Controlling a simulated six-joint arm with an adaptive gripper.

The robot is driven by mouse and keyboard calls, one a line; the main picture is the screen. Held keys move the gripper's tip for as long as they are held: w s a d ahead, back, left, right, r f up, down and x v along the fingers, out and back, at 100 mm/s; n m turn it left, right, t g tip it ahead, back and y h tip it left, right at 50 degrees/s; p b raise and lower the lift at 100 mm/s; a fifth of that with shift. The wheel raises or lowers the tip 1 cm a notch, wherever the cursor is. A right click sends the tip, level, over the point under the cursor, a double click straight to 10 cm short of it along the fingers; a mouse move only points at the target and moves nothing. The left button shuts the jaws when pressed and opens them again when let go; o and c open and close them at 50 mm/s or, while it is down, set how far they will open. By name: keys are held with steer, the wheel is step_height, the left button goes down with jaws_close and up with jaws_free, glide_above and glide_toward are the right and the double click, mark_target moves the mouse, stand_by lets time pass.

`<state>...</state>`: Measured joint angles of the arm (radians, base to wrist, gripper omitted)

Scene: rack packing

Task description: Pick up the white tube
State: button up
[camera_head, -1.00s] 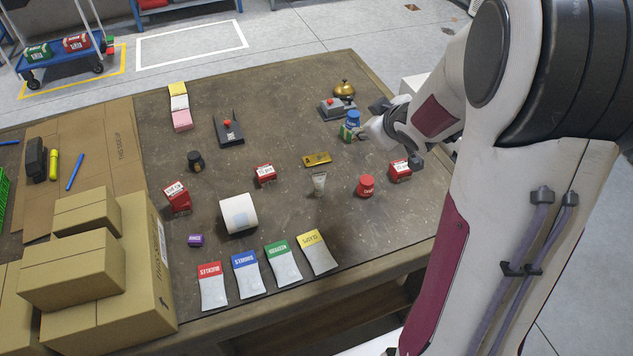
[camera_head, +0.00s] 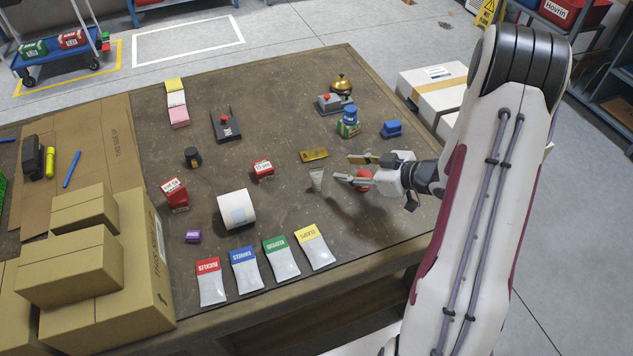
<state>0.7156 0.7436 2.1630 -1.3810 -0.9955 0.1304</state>
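The white tube (camera_head: 316,179) is small and stands on the brown table, right of the middle. My gripper (camera_head: 343,169) comes in from the right with its two fingers spread apart. The fingertips point left toward the tube, and the nearer fingertip is close to its right side. I see nothing between the fingers. Whether the lower finger touches the tube cannot be told from this view.
A gold bar (camera_head: 314,155) lies just behind the tube. A red tub (camera_head: 364,176) is partly hidden by my gripper. A red box (camera_head: 263,169) and a white roll (camera_head: 238,209) stand to the left. Several coloured packets, one yellow-topped (camera_head: 314,247), lie in front.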

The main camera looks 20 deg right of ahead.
mark_target(320, 180)
steer(key=shift+s+a+f+y, duration=0.5)
steer(key=shift+s+f+y, duration=0.2)
steer(key=shift+s+f, duration=0.15)
steer(key=shift+s+a+f+y, duration=0.3)
steer(key=shift+s+a+y, duration=0.1)
steer(key=shift+s+y, duration=0.1)
steer(key=shift+x, duration=1.3)
steer(key=shift+a+r+x, duration=0.15)
steer(key=shift+x, duration=0.85)
steer(key=shift+a+r+x, duration=0.15)
steer(key=shift+a+x, duration=0.05)
steer(key=shift+x, duration=0.8)
steer(key=shift+w+a+f, duration=0.25)
steer(key=shift+w+a, duration=0.05)
steer(key=shift+w, duration=0.1)
jaws_close()
